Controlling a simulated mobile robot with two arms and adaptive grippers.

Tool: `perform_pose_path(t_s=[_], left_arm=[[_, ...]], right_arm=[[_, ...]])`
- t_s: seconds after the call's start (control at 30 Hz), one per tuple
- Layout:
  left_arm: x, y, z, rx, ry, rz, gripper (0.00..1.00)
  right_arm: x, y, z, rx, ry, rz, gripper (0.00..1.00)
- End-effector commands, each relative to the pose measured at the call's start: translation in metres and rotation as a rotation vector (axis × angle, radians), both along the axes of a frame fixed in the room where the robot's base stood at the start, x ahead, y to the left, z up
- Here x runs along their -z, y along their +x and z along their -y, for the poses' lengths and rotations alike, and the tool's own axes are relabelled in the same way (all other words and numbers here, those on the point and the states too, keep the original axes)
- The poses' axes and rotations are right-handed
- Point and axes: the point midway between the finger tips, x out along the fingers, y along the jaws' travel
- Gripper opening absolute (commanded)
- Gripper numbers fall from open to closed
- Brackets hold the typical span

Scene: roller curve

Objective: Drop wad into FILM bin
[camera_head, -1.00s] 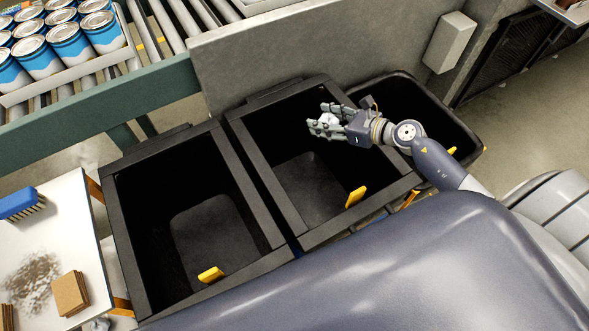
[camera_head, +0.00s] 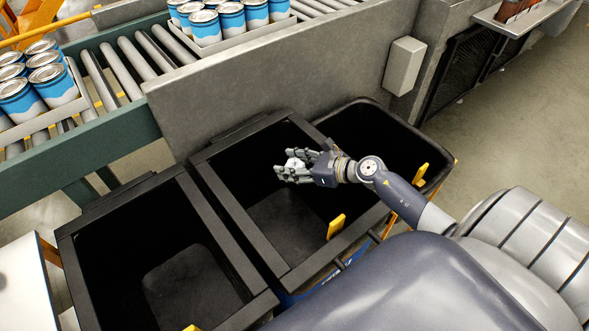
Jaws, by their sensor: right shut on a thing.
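My right gripper (camera_head: 297,167) is shut on a small whitish wad (camera_head: 294,163). It holds the wad over the opening of the middle black bin (camera_head: 209,198), near that bin's right side. Three black bins stand side by side: a left square one (camera_head: 82,240), the middle square one and a rounded one (camera_head: 345,112) at the right. I cannot read any label on them, so I cannot tell which is the FILM bin. The floor of the middle bin looks empty. My left gripper is not in view.
A grey wall panel (camera_head: 270,70) stands behind the bins, with a grey box (camera_head: 404,65) on it. A roller conveyor (camera_head: 135,55) carries trays of blue-and-white cans (camera_head: 40,85). A white table (camera_head: 22,285) is at the lower left. Open floor (camera_head: 500,140) lies at the right.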

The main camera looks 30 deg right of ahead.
Motion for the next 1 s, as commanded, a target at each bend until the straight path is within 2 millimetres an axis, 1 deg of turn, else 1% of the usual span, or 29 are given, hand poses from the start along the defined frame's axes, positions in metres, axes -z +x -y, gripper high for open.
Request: perform_pose_path(t_s=[0.07,0.1,0.2,0.53,0.67,0.77,1.0], left_arm=[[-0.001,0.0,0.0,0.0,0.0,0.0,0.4],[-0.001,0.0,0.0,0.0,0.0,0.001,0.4],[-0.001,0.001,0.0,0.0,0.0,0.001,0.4],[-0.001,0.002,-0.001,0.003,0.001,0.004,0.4],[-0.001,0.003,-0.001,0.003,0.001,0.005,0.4],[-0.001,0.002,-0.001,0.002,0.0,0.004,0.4],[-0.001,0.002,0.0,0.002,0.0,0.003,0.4]], right_arm=[[-0.001,0.0,0.0,0.0,0.0,0.0,0.36],[-0.001,0.0,0.0,0.0,0.0,0.0,0.49],[-0.001,0.0,0.0,0.0,0.0,0.0,0.7],[-0.001,0.0,0.0,0.0,0.0,0.0,0.7],[-0.003,-0.006,0.004,0.001,-0.001,-0.001,0.7],[-0.007,-0.016,0.01,0.001,-0.003,-0.002,0.7],[-0.024,-0.054,0.029,-0.001,-0.002,-0.004,0.7]])
